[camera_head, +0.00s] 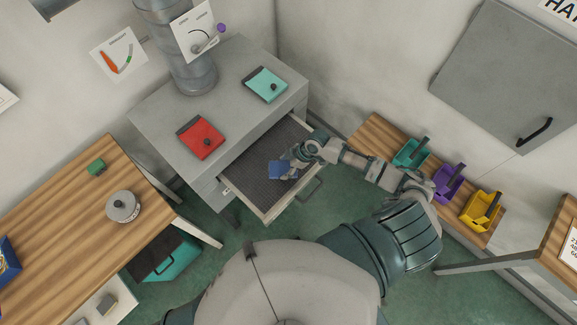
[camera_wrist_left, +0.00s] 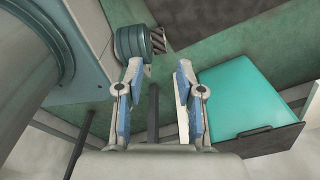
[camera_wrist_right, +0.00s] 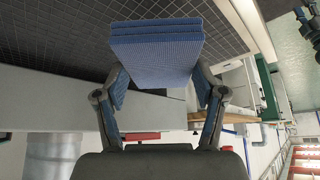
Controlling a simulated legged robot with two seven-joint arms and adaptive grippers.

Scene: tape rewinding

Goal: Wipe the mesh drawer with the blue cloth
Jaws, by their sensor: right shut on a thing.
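The mesh drawer (camera_head: 248,176) is pulled out from the grey cabinet, with a dark mesh floor and pale rim. The blue cloth (camera_head: 281,170) is a folded pad over the drawer's mesh. My right gripper (camera_head: 290,157) is shut on the cloth at the drawer's right part. In the right wrist view, the cloth (camera_wrist_right: 157,52) sticks out beyond the fingertips, over the dark mesh (camera_wrist_right: 60,35); whether it touches the mesh I cannot tell. My left gripper (camera_wrist_left: 160,85) shows in the left wrist view, open and empty, its fingers apart. It is hidden in the head view.
A red pad (camera_head: 200,138) and a teal pad (camera_head: 265,85) lie on the cabinet top (camera_head: 225,95). The drawer handle (camera_head: 312,190) projects at the front. Purple, yellow and teal bins stand on the right bench. A wooden table (camera_head: 60,205) is at left, a teal drawer (camera_head: 165,258) below.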

